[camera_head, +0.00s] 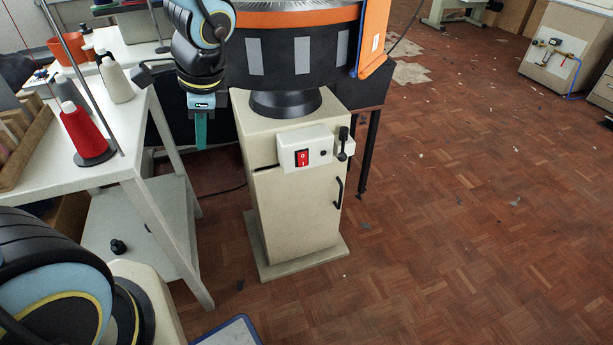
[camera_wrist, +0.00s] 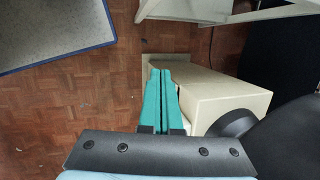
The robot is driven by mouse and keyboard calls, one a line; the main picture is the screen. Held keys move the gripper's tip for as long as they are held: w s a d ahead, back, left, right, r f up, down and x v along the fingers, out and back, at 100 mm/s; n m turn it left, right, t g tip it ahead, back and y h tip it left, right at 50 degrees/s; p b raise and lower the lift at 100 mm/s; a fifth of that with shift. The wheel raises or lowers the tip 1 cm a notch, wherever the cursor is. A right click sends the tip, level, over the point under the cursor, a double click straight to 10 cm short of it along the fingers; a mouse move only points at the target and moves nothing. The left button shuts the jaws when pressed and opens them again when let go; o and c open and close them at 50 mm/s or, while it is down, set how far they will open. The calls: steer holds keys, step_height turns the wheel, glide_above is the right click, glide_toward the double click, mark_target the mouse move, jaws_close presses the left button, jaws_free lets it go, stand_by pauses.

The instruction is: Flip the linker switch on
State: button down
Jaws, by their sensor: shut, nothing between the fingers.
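The linker switch is a red rocker (camera_head: 302,158) marked with white symbols. It sits on a white control box (camera_head: 290,144) on the front of the linker's cream pedestal (camera_head: 262,199). My gripper (camera_head: 200,146) hangs to the left of the pedestal, fingers pointing down, apart from the switch. In the wrist view its teal fingers (camera_wrist: 162,75) are shut together with nothing between them, and the pedestal (camera_wrist: 228,92) lies to their right. The switch cannot be seen in the wrist view.
A black knob lever (camera_head: 343,143) stands right of the control box, with a black door handle (camera_head: 338,192) below. The linker's round dial with an orange arm (camera_head: 374,38) is above. A white table (camera_head: 130,150) with yarn cones (camera_head: 82,133) stands left. The floor at right is mostly clear.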

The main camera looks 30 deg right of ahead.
steer(key=s+d+f+m+t+h+b, duration=0.1)
steer(key=s+d+f+m+t+b, duration=0.1)
steer(key=s+d+f+m+b, duration=0.2)
steer(key=s+d+f+m+t+h+b, duration=0.2)
steer(key=s+d+f+m+b, duration=0.2)
steer(key=s+d+m, duration=0.4)
steer(key=d+m, duration=0.5)
steer(key=d, duration=0.2)
steer(key=shift+s+m+b, duration=0.25)
steer(key=shift+m+b, duration=0.05)
steer(key=shift+d+f, duration=0.1)
steer(key=shift+f, duration=0.1)
steer(key=b, duration=0.3)
glide_toward(306, 166)
steer(key=shift+a+x, duration=0.2)
steer(key=shift+x, duration=1.35)
steer(key=shift+a+x, duration=0.15)
steer(key=shift+x, duration=1.45)
steer(key=shift+s+a+f, duration=0.1)
steer(key=shift+a, duration=0.1)
